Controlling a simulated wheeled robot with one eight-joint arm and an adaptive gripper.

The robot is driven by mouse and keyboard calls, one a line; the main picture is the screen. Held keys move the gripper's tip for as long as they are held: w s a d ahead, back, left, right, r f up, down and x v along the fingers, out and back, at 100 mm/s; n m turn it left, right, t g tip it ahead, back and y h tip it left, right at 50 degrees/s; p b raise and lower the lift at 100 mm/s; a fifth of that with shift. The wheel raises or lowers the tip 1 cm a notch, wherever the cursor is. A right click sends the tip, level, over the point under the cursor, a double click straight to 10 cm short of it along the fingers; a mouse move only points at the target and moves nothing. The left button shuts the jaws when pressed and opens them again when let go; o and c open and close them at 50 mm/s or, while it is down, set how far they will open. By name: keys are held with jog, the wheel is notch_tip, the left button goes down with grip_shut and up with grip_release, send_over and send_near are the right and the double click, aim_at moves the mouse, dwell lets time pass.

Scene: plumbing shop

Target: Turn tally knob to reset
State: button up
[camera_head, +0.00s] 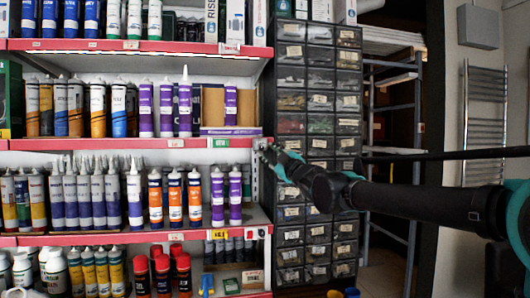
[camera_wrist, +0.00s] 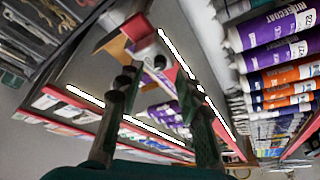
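My gripper (camera_head: 273,156) reaches in from the right to the right end of the middle red shelf edge. In the wrist view its two dark fingers (camera_wrist: 157,80) stand apart with a gap between them, and nothing is clearly held. A small grey fitting (camera_head: 261,143), which may be the tally knob, sits at the right end of that shelf edge, just beyond the fingertips.
Red-edged shelves (camera_head: 130,143) hold rows of sealant tubes, with purple ones (camera_head: 235,195) close to my gripper. A dark cabinet of small drawers (camera_head: 318,100) stands right behind my arm. A metal rack (camera_head: 418,120) and a towel radiator (camera_head: 485,110) are farther right.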

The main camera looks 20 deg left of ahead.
aim_at(261, 148)
jog(key=shift+x, duration=1.4)
grip_shut()
